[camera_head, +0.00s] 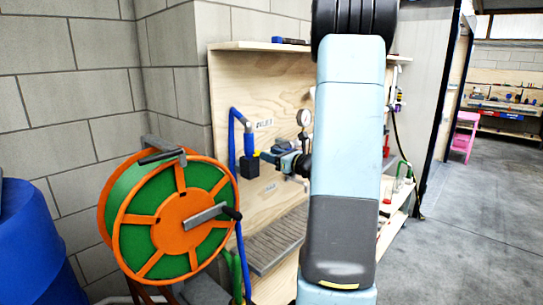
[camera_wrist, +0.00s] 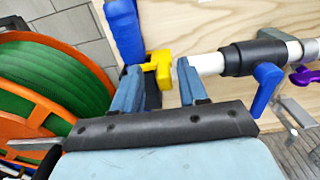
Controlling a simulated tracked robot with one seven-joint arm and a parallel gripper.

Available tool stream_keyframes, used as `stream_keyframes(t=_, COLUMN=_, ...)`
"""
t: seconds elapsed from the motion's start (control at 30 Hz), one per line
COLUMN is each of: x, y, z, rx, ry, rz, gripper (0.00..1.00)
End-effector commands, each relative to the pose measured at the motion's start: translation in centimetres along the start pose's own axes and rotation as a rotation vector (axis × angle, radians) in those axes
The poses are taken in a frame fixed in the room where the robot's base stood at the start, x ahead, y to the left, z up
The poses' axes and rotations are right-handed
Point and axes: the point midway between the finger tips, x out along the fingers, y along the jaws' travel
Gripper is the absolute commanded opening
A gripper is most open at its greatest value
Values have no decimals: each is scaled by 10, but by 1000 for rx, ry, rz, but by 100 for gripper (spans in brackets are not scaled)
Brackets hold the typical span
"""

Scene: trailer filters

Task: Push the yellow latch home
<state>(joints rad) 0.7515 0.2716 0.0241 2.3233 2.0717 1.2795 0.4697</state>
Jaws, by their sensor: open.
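The yellow latch (camera_wrist: 157,67) shows in the wrist view at the end of the white pipe (camera_wrist: 210,63), beside a thick blue hose or handle (camera_wrist: 124,30). My gripper (camera_wrist: 158,70) is open, with one blue finger to the left of the latch and one to the right. The right finger overlaps the pipe in the picture. I cannot tell whether either finger touches the latch. In the head view a small yellow part (camera_head: 256,154), apparently the latch, shows by the tip of my gripper (camera_head: 268,156); my arm hides much of the pipework.
A green and orange hose reel (camera_wrist: 45,95) stands close on the left. A black collar with a blue lever (camera_wrist: 267,82) and a purple handle (camera_wrist: 304,76) sit right of the latch. The plywood back panel (camera_head: 255,85) is behind. A blue barrel (camera_head: 35,245) is far left.

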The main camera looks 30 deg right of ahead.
Motion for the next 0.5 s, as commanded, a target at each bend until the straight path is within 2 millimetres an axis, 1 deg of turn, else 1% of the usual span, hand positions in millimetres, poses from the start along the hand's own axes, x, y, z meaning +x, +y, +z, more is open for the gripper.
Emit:
stream_keyframes(t=0.17, x=-28, y=-1, z=0, rx=1, ry=0, rz=-4, gripper=43)
stream_keyframes(t=0.4, x=-76, y=-1, z=-1, rx=1, ry=1, rz=-4, gripper=43)
stream_keyframes(t=0.5, x=-94, y=-1, z=-1, rx=1, ry=1, rz=-3, gripper=43)
